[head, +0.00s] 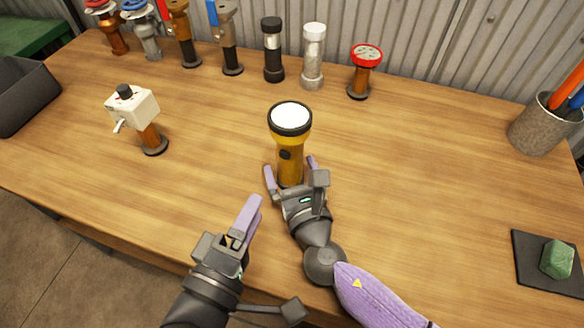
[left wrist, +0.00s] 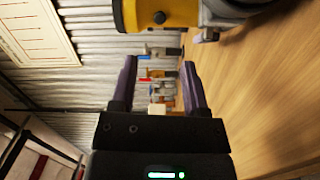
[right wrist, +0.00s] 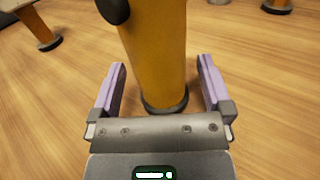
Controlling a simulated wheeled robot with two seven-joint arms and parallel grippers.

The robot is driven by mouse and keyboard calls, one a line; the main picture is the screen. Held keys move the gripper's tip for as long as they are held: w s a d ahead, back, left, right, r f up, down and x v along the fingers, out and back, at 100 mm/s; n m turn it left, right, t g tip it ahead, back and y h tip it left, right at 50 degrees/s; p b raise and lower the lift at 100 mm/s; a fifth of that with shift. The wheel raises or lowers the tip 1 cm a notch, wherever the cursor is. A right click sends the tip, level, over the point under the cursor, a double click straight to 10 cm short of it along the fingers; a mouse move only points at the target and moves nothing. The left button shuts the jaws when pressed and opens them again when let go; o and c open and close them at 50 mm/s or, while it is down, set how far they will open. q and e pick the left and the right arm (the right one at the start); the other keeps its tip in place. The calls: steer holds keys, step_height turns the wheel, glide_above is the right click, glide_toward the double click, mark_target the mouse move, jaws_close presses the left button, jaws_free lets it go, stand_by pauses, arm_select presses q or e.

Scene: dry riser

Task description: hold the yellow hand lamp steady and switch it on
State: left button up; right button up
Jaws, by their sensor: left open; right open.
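The yellow hand lamp (head: 290,150) stands upright on the table, with a black collar and a pale lens on top. A dark switch (head: 285,154) shows on its side, facing me and a little left. My right gripper (head: 291,168) is open, with its fingers on either side of the lamp's lower body. In the right wrist view the lamp's body (right wrist: 155,50) stands between the two open fingers (right wrist: 160,85), with gaps showing. My left gripper (head: 250,218) is open and empty, in front and left of the lamp. The left wrist view shows part of the lamp (left wrist: 160,14) at its top edge.
A white-headed valve (head: 137,112) stands left of the lamp. Several valves and fittings line the back, including a red-topped one (head: 365,70). A grey pen cup (head: 540,125) and a green block (head: 556,259) on a dark pad are at right. The table (head: 430,180) is clear around the lamp.

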jaws_close()
arm_select(q)
jaws_close()
stand_by(0.4)
stand_by(1.1)
